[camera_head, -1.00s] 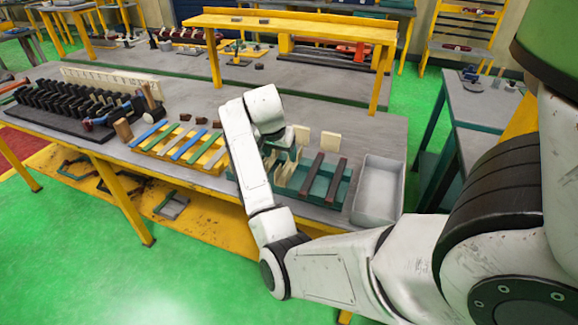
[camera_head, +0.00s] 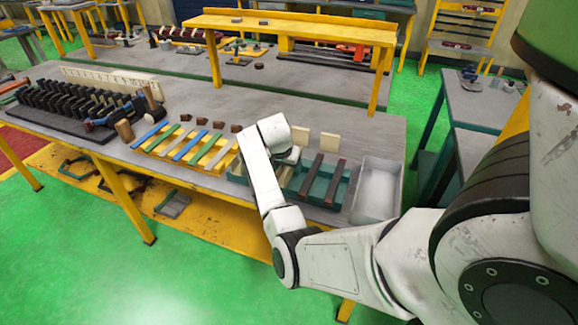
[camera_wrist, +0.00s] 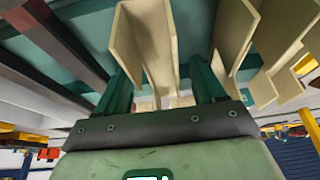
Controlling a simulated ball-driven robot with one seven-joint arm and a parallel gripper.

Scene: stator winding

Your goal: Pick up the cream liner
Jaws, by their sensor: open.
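In the wrist view a cream liner (camera_wrist: 146,40), a folded channel with thin walls, shows between the two green fingers of my gripper (camera_wrist: 160,78). The gripper is open, with one finger to each side of the liner; I cannot tell whether either touches it. More cream liners stand just to the right, a near one (camera_wrist: 232,38) and a notched one (camera_wrist: 283,62). In the head view my forearm and wrist cover the gripper and most of the liners. Part of a cream liner (camera_head: 293,155) shows at the teal tray (camera_head: 345,190).
Two dark brown strips (camera_head: 311,174) lie across the tray, right of my wrist. Two cream blocks (camera_head: 329,143) stand behind it. A grey bin (camera_head: 378,190) is at the right. Blue, green and cream strips on a yellow rack (camera_head: 172,146) lie to the left.

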